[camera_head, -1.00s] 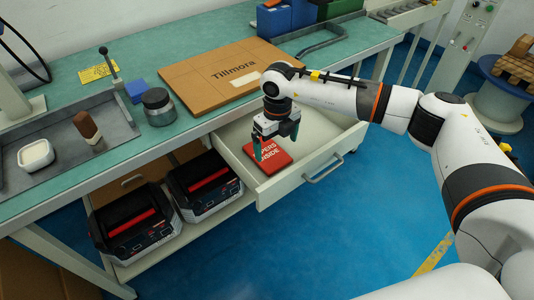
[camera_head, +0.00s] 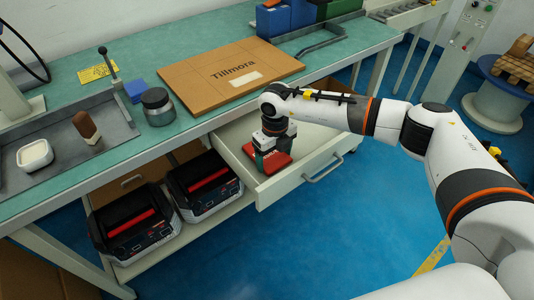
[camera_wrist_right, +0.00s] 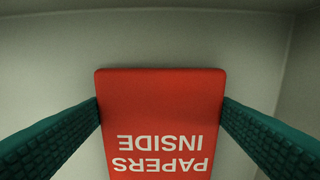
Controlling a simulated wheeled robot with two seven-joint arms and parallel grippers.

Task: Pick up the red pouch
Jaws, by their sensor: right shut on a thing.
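The red pouch (camera_head: 281,163) lies in the open drawer (camera_head: 309,176) under the workbench. In the right wrist view the red pouch (camera_wrist_right: 161,110) fills the middle and carries white lettering, "PAPERS INSIDE", upside down and mirrored-looking. My right gripper (camera_head: 267,163) reaches down into the drawer. In the wrist view its two green ribbed fingers (camera_wrist_right: 161,118) press against the left and right edges of the pouch, shut on it. In the head view my gripper hides part of the pouch. I cannot tell whether the pouch is clear of the drawer floor. My left gripper does not show.
The drawer walls surround my right gripper, with a handle (camera_head: 324,171) on its front. A cardboard box (camera_head: 229,75) and a dark jar (camera_head: 158,107) stand on the bench above. Two black cases (camera_head: 203,184) sit on the shelf left of the drawer.

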